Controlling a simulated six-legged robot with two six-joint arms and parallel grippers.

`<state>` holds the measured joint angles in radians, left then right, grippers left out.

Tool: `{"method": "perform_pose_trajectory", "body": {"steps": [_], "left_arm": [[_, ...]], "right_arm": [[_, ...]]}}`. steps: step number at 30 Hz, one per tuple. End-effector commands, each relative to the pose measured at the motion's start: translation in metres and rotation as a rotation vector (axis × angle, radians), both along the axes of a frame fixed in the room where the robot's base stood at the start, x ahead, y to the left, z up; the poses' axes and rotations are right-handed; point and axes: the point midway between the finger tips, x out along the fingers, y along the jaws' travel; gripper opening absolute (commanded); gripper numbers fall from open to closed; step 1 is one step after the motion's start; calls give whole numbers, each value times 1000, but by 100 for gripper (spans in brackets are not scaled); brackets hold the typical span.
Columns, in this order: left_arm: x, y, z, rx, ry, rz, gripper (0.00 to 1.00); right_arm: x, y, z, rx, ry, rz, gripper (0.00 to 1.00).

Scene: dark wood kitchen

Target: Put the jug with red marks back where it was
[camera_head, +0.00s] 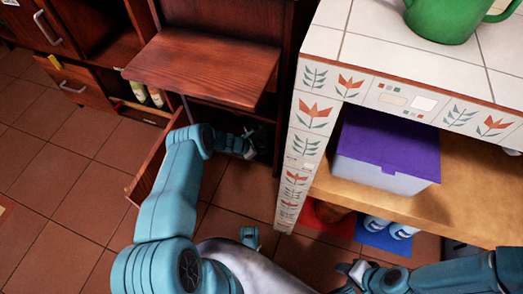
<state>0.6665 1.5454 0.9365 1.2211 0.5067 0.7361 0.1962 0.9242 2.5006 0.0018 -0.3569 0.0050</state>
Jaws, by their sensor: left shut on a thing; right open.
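I cannot make out a jug with red marks in this view. My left gripper (249,143) reaches into the dark space under a wooden board (205,62), at an open lower cabinet. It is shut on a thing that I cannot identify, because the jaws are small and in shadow. The cabinet's open door (150,165) stands left of my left forearm. My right gripper (347,272) is open, low at the bottom edge, in front of the tiled counter unit.
A green pot (440,15) stands on the white tiled counter (385,45). A purple-lidded box (385,150) sits on the wooden shelf (460,185) below. A drawer with bottles (140,92) is open at left. The tiled floor (60,180) at left is clear.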

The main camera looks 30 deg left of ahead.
Motion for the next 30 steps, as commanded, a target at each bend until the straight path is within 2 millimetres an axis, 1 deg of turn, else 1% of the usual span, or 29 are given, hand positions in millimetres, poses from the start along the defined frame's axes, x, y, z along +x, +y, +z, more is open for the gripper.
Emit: {"method": "perform_pose_trajectory", "body": {"steps": [5,6,7,8,15,18,20,22,27,30], "left_arm": [[0,0,-4,1,0,-1,0],[0,0,-2,0,0,0,25],[0,0,-2,0,0,0,35],[0,0,-2,0,0,0,38],[0,0,-2,0,0,0,38],[0,0,3,0,0,0,38],[-5,4,11,0,0,1,38],[-12,9,23,-1,0,2,38],[-37,24,53,-1,1,4,38],[-51,33,66,-1,2,4,38]], "right_arm": [[0,0,-5,0,-1,-1,43],[0,0,-3,0,-1,-1,43],[0,0,-2,0,-1,-1,43],[0,0,-2,0,-1,-1,43],[0,0,-2,0,-1,-1,43],[0,0,3,0,1,1,43],[-1,1,10,1,2,5,43],[-3,3,20,2,6,12,43],[-8,8,43,6,14,32,43],[-10,9,51,7,17,39,43]]}}
